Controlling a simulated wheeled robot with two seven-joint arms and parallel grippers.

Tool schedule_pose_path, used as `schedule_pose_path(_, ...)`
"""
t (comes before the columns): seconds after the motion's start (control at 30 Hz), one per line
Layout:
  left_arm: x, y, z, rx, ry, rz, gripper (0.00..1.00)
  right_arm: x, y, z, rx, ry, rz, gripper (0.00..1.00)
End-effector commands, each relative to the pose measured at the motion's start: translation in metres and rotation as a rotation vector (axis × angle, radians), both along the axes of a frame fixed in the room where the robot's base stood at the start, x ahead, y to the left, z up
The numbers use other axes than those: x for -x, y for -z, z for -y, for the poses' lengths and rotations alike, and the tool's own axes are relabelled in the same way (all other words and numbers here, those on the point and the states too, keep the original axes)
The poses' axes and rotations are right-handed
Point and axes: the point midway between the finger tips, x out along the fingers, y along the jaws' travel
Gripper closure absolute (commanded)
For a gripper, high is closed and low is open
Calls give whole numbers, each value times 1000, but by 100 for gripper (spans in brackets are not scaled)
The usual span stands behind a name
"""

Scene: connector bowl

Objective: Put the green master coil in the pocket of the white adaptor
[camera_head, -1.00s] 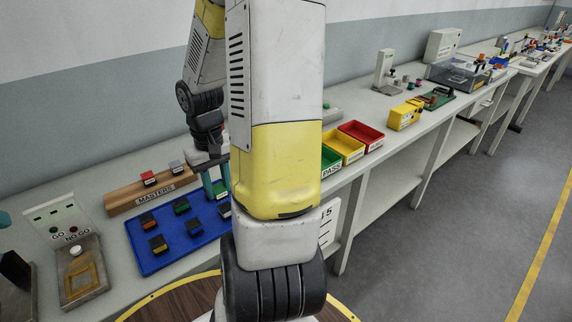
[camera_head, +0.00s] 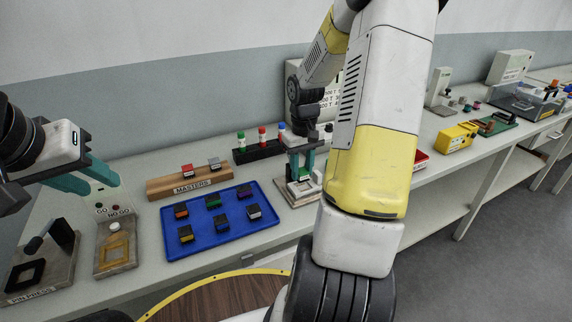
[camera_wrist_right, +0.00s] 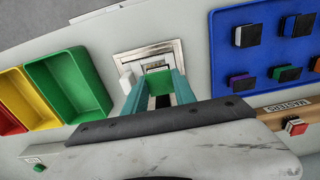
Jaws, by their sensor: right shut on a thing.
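The fixture (camera_head: 292,198) has a pale metal frame and a white part, apparently the white adaptor (camera_wrist_right: 153,67), just beyond the fingertips in the wrist view. Whether the block touches the pocket is not clear. My left gripper (camera_head: 101,181) is open and empty, above the go/no-go stand.
The masters rack (camera_head: 160,188) holds a red and a grey block. A blue tray (camera_head: 215,240) holds several dark blocks with coloured faces, one green. Green (camera_wrist_right: 70,85) and yellow bins stand beside the fixture. A rack of coloured-top bottles (camera_head: 258,150) is behind.

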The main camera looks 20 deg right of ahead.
Motion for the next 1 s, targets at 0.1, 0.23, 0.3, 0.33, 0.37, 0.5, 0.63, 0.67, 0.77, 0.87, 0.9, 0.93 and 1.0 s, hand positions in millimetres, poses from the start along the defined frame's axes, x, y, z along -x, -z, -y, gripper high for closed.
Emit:
schedule_pose_path(0.1,0,0,0,0,0,0,64,-8,1,9,0,0,-1,100)
schedule_pose_path(0.23,0,0,0,0,0,0,64,-9,7,11,0,-1,-2,100)
schedule_pose_path(0.3,0,0,0,0,0,0,64,-8,16,10,-2,-1,-4,100)
schedule_pose_path(0.33,0,0,0,0,0,0,64,-8,20,10,-2,-1,-4,100)
schedule_pose_path(0.37,0,0,0,0,0,0,64,-8,24,10,-2,-2,-3,100)
schedule_pose_path(0.5,0,0,0,0,0,0,64,-9,37,10,0,-2,-1,100)
schedule_pose_path(0.63,0,0,0,0,0,0,64,-9,36,11,1,-1,0,100)
schedule_pose_path(0.67,0,0,0,0,0,0,64,-9,36,11,1,-1,0,100)
schedule_pose_path(0.77,0,0,0,0,0,0,64,-9,38,10,0,-1,0,100)
schedule_pose_path(0.87,0,0,0,0,0,0,64,-9,39,10,0,-1,0,62)
schedule_pose_path(0.9,0,0,0,0,0,0,64,-9,39,10,0,-1,0,59)
schedule_pose_path(0.93,0,0,0,0,0,0,64,-9,39,10,0,-1,0,59)
schedule_pose_path(1.0,0,0,0,0,0,0,64,-9,39,10,0,-1,0,59)
